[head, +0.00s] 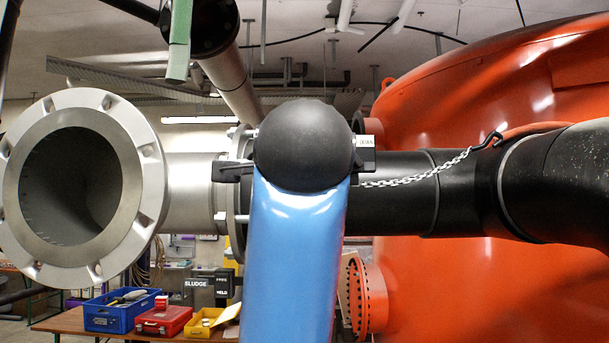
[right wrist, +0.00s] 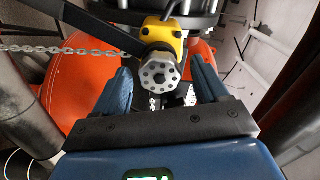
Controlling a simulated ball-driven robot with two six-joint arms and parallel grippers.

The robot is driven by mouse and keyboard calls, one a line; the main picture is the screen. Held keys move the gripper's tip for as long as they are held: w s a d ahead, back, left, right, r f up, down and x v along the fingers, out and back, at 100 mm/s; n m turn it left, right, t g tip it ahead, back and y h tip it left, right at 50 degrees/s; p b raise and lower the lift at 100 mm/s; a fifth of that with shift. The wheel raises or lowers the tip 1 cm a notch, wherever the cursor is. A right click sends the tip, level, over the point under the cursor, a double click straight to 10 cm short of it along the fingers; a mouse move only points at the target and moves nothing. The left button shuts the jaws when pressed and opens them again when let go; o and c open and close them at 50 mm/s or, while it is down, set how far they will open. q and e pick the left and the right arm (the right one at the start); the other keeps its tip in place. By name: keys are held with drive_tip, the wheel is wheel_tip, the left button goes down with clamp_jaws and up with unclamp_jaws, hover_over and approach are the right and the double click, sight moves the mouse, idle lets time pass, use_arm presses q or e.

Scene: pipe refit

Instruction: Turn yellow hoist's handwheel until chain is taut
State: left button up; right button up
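In the right wrist view the yellow hoist (right wrist: 170,38) is at the top middle. Its silver handwheel (right wrist: 158,76), a knob with a ring of holes, faces the camera. My right gripper (right wrist: 158,70) is open, with one blue finger on each side of the handwheel and visible gaps to it. A chain (right wrist: 50,50) runs left from the hoist area. In the head view the chain (head: 425,172) rises with a slight sag to a black hook (head: 487,141) at the black pipe. My blue arm hides the hoist there.
A grey flanged pipe (head: 150,185) is at the left, joining a black pipe (head: 395,210). A large orange tank (head: 500,85) fills the right. A table behind bears a blue crate (head: 120,312), a red case (head: 163,321) and a yellow bin (head: 203,325).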

drive_tip(key=shift+s, duration=0.1)
drive_tip(key=s+b, duration=0.4)
drive_tip(key=s, duration=0.6)
drive_tip(key=shift+s, duration=0.3)
idle(0.4)
